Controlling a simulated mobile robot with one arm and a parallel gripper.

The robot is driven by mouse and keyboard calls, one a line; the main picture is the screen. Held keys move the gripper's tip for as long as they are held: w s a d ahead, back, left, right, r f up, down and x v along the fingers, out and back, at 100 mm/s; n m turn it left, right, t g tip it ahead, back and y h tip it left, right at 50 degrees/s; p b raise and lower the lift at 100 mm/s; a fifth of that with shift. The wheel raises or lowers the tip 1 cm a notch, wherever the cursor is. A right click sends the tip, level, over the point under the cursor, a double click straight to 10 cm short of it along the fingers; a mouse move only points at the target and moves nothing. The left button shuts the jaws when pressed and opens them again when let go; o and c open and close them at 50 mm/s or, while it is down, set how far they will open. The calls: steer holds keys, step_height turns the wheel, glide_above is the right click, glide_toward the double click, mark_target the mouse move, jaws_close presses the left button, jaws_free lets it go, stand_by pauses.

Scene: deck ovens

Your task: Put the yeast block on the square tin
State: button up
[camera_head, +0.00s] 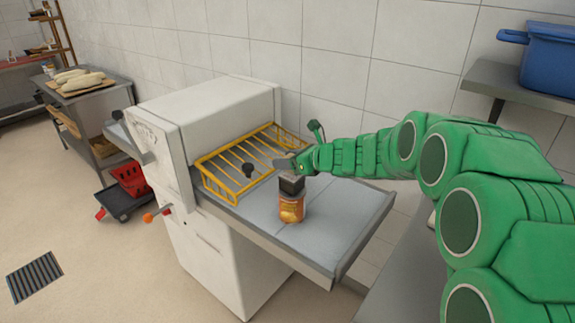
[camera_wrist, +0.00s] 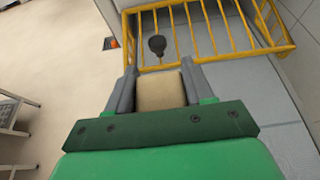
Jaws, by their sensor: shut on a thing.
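My gripper (camera_wrist: 160,88) is shut on a tan block, the yeast block (camera_wrist: 161,92), which sits between the two grey fingers in the wrist view.
A yellow wire guard (camera_head: 222,182) stands on the table beside my gripper, with a dark knob (camera_head: 248,170) near it. The white machine body (camera_head: 205,110) is to the left. The table's front right part (camera_head: 335,225) is clear. A blue bin (camera_head: 550,60) stands on a shelf at right.

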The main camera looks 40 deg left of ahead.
steer(key=shift+f, duration=0.9)
steer(key=shift+f, duration=0.1)
steer(key=o, duration=1.1)
steer(key=shift+c, duration=0.2)
steer(key=shift+d+r, duration=0.1)
steer(key=shift+r, duration=0.1)
steer(key=v, duration=1.2)
steer(key=shift+f, duration=0.1)
